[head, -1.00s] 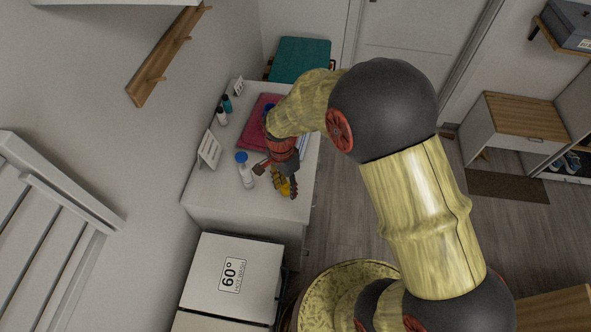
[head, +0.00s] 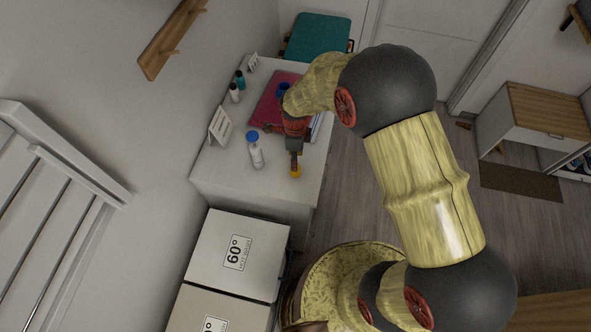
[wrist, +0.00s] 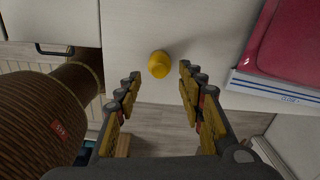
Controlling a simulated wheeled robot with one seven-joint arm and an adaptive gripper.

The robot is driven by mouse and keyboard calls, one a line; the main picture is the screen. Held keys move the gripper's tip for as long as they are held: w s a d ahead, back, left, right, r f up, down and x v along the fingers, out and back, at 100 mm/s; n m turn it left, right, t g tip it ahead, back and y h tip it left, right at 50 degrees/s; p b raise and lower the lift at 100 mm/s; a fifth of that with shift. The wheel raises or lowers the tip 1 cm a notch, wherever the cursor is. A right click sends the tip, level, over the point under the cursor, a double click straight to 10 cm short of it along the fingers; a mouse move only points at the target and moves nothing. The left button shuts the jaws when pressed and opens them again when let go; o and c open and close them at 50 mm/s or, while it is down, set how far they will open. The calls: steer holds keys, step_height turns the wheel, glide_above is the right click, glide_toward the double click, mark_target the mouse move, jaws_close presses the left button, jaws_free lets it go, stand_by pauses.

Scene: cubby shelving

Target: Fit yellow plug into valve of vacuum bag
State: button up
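The yellow plug (head: 296,172) stands near the front edge of the white counter, just beyond my fingertips. It also shows in the wrist view (wrist: 159,64), near the counter's edge. My gripper (wrist: 160,76) is open and empty, with the plug centred ahead of the gap between its fingers. In the head view my gripper (head: 295,157) points at the plug. The red-pink vacuum bag (head: 268,97) lies farther back on the counter, partly hidden by my arm. A blue round part, seemingly its valve (head: 283,88), shows beside my arm. The bag's corner fills the upper right of the wrist view (wrist: 290,45).
A white bottle with a blue cap (head: 256,153) stands left of my gripper. A white sign (head: 220,126) and small bottles (head: 236,88) line the wall side. White boxes marked 60° (head: 237,253) stand below the counter's near end. A blue-white flat stack (wrist: 275,88) lies under the bag.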

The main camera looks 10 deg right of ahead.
step_height(320, 180, down, 3)
steer(key=shift+f, duration=0.2)
steer(key=c, duration=0.3)
steer(key=c, duration=0.6)
